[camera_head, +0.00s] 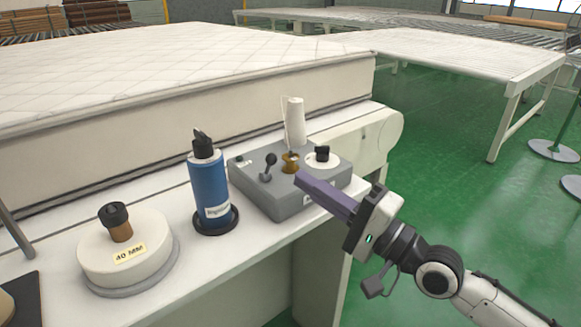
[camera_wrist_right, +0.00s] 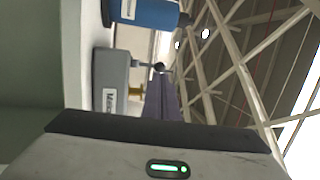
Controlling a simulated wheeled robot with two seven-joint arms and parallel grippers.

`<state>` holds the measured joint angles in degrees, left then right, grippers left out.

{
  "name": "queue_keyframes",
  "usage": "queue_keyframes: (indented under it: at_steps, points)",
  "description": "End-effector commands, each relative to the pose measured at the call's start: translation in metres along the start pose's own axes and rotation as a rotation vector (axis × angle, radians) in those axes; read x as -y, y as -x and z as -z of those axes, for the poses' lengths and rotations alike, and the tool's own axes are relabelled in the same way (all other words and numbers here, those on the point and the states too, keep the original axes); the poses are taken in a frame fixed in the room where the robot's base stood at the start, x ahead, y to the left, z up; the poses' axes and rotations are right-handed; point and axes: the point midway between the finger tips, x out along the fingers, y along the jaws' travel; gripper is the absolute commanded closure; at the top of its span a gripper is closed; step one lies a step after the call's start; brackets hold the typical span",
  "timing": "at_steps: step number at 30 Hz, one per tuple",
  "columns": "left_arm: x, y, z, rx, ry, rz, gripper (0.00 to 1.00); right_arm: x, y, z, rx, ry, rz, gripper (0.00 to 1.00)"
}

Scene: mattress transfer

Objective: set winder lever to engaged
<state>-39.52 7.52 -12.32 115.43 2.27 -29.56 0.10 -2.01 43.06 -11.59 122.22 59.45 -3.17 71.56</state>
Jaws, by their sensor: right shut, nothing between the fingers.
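A grey control box (camera_head: 285,202) stands on the white ledge. On its top are a black-knobbed lever (camera_head: 268,166), a brass-coloured fitting (camera_head: 290,162) and a white dial with a black knob (camera_head: 322,156). I cannot tell which of these is the winder lever. My right gripper (camera_head: 301,178) is shut and empty, its purple fingers at the box's front right, close to the brass fitting. In the right wrist view the fingers (camera_wrist_right: 161,90) point toward the grey box (camera_wrist_right: 108,75) and a black-knobbed lever (camera_wrist_right: 158,67). My left gripper is out of view.
A blue bottle (camera_head: 209,187) stands in a dark round holder left of the box. A white round weight labelled 40 MM (camera_head: 127,248) sits further left. A white cone (camera_head: 294,122) stands behind the box. A mattress (camera_head: 180,60) lies behind the ledge.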

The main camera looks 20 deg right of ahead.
Motion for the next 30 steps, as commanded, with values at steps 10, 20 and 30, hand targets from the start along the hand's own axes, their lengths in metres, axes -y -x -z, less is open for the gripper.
queue_keyframes:
  at_steps: [10, 20, 30]
  points:
    - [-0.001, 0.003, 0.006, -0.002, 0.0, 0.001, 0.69, 0.001, -0.043, -0.001, 0.001, -0.001, 0.0, 1.0]
    - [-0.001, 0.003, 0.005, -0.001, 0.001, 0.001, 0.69, 0.0, -0.047, -0.001, 0.001, 0.0, -0.001, 1.0]
    - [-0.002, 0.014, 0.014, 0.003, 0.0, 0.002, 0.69, 0.007, -0.057, -0.006, 0.015, -0.011, -0.034, 1.0]
